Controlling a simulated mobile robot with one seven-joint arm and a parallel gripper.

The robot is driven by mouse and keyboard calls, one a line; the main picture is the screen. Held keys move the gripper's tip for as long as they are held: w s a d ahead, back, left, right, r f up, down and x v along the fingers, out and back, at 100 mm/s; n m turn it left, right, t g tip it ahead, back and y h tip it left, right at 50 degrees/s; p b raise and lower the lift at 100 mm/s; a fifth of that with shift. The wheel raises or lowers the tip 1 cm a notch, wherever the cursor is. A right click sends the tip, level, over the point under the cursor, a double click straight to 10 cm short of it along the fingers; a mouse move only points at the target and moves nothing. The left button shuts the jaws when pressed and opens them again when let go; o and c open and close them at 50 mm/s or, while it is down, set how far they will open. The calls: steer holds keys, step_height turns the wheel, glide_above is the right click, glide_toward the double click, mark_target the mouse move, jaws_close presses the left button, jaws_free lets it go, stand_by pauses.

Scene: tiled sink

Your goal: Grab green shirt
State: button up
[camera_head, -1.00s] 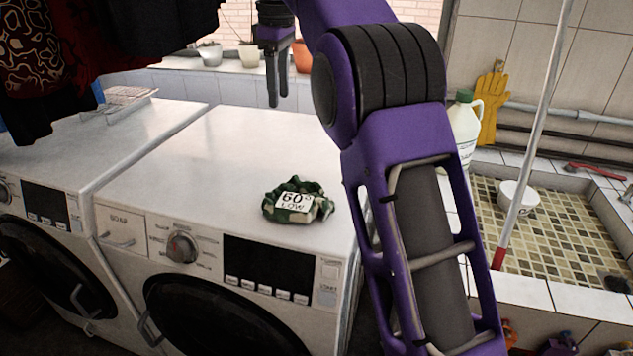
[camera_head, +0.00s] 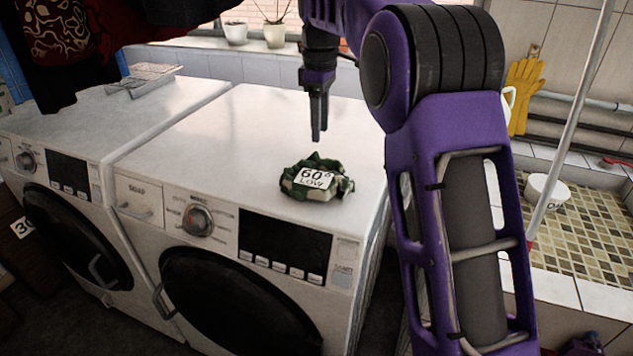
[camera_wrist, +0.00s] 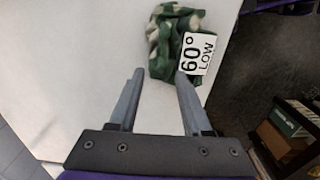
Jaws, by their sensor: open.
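The green shirt (camera_head: 317,179) is a crumpled green and white bundle with a white "60° LOW" tag. It lies on top of the right-hand white washing machine (camera_head: 240,135), near its front right edge. My gripper (camera_head: 319,136) points down above the machine top, behind the shirt in the head view. In the wrist view the shirt (camera_wrist: 168,48) lies beyond the fingertips, toward the right one. My gripper (camera_wrist: 160,78) is open there, with nothing between its two fingers. The right fingertip overlaps the shirt's lower edge in the picture; I cannot tell whether they touch.
A second washing machine (camera_head: 95,125) stands to the left with a metal rack (camera_head: 143,80) on it. Dark clothes (camera_head: 90,35) hang above it. Flower pots (camera_head: 274,35) stand at the back. A tiled basin with a white tub (camera_head: 546,190) and a pole is at right.

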mark_target(321, 152)
steer(key=f, duration=0.1)
steer(key=f+b, duration=0.1)
steer(key=f, duration=0.3)
steer(key=shift+s+d+f, duration=0.1)
steer(key=shift+s+d, duration=0.05)
steer(key=shift+s, duration=0.15)
jaws_close()
stand_by(1.1)
